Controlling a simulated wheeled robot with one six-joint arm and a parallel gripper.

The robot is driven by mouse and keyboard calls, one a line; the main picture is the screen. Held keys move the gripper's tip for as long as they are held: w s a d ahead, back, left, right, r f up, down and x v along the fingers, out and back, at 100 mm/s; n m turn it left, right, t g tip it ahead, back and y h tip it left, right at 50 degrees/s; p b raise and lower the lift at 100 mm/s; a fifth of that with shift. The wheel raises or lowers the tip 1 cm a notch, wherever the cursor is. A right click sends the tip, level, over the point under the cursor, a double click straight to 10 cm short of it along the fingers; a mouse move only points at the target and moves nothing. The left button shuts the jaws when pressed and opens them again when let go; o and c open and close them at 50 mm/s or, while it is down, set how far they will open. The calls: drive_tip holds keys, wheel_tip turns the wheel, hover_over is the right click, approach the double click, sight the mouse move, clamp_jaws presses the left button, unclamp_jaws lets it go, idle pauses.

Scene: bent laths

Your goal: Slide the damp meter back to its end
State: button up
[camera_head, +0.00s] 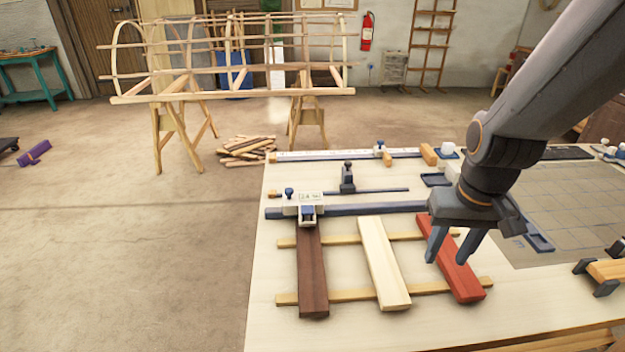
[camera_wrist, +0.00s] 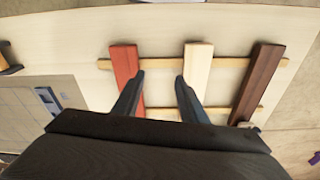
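The damp meter, which I take to be the pale block with a display and a blue knob (camera_head: 307,208), sits on a blue rail (camera_head: 375,209) near its left end, over the far end of the dark brown lath (camera_head: 312,270). A pale lath (camera_head: 384,265) and a red lath (camera_head: 462,277) lie to its right. My gripper (camera_head: 449,260) is open and empty, above the red lath and well right of the meter. In the wrist view its fingers (camera_wrist: 160,80) straddle bare table between the red lath (camera_wrist: 127,75) and the pale lath (camera_wrist: 197,75).
The laths rest on two thin wooden strips (camera_head: 345,294). Behind the rail stand a dark clamp-like tool (camera_head: 347,178) on a thin bar and a long scale (camera_head: 330,155) with a wooden block (camera_head: 429,155). A gridded mat (camera_head: 570,205) lies right. The table's near front is clear.

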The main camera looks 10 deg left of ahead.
drive_tip(key=w+a+r+n, duration=0.2)
drive_tip(key=w+a+n, duration=0.1)
drive_tip(key=w+a, duration=0.65)
drive_tip(key=n+g, duration=0.1)
drive_tip(key=n, duration=0.7)
approach(289, 189)
drive_tip(key=shift+w+d+f, duration=0.15)
drive_tip(key=shift+d+f, duration=0.05)
drive_tip(key=shift+a+f, duration=0.15)
drive_tip(key=shift+a, duration=0.05)
drive_tip(key=shift+f, duration=0.3)
drive_tip(key=shift+f+p, duration=1.3)
drive_tip(key=shift+f, duration=2.1)
clamp_jaws()
